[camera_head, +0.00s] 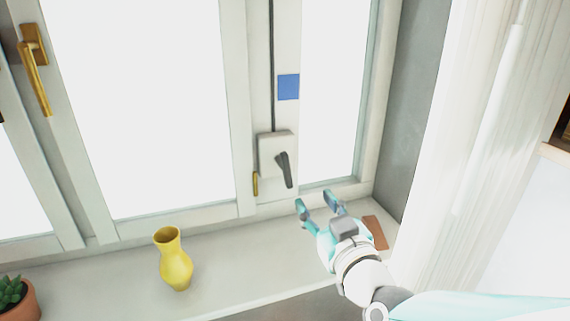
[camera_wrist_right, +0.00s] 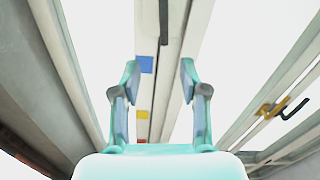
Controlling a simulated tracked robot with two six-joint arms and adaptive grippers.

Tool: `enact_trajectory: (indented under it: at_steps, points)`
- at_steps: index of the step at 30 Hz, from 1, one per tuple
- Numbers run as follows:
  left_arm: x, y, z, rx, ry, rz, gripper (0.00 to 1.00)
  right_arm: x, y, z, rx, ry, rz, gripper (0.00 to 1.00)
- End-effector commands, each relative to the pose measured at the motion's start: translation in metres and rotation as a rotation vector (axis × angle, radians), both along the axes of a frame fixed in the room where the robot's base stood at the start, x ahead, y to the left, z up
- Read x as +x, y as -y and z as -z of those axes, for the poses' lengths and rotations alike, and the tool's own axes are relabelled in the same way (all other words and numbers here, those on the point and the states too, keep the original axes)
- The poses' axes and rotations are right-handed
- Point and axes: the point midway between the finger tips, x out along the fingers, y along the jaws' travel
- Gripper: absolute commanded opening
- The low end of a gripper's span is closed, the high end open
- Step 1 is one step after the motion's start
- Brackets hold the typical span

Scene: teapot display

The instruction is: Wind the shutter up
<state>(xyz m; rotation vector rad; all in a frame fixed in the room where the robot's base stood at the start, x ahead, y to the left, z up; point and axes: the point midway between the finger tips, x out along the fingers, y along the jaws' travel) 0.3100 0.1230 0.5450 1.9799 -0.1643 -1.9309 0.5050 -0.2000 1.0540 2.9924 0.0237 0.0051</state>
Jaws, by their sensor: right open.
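A pale winder box (camera_head: 270,150) with a dark crank handle (camera_head: 286,170) is fixed to the window post. The crank slants downward. A dark cord (camera_head: 272,60) runs straight up from the box. The window panes are bright white, and I cannot make out a shutter. My right gripper (camera_head: 314,198) is open and empty, below and to the right of the crank, apart from it. In the right wrist view its open fingers (camera_wrist_right: 160,75) point up toward the window post, where a dark strip shows (camera_wrist_right: 164,20). My left gripper is not in view.
A blue square (camera_head: 288,87) is on the post; the right wrist view also shows yellow (camera_wrist_right: 142,114) and red patches. A yellow vase (camera_head: 175,262) and a potted succulent (camera_head: 14,298) stand on the sill (camera_head: 225,263). A brown object (camera_head: 376,232) lies beside my right gripper. A white curtain (camera_head: 465,130) hangs right.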

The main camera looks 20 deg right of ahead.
Motion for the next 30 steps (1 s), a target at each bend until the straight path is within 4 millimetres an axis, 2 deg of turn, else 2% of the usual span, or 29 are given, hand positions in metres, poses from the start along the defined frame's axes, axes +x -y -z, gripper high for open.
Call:
enact_trajectory:
  at_steps: [12, 18, 24, 30]
  points:
    - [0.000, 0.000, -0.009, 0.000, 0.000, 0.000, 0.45, 0.090, -0.011, 0.001, 0.000, -0.005, -0.018, 0.44]
    - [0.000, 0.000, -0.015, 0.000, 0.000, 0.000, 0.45, 0.128, -0.013, 0.001, 0.001, -0.004, -0.020, 0.44]
    - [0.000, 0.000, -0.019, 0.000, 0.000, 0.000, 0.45, 0.149, -0.013, 0.001, 0.001, -0.004, -0.020, 0.44]
    - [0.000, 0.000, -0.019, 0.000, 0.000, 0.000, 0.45, 0.155, -0.014, 0.001, 0.002, -0.002, -0.020, 0.44]
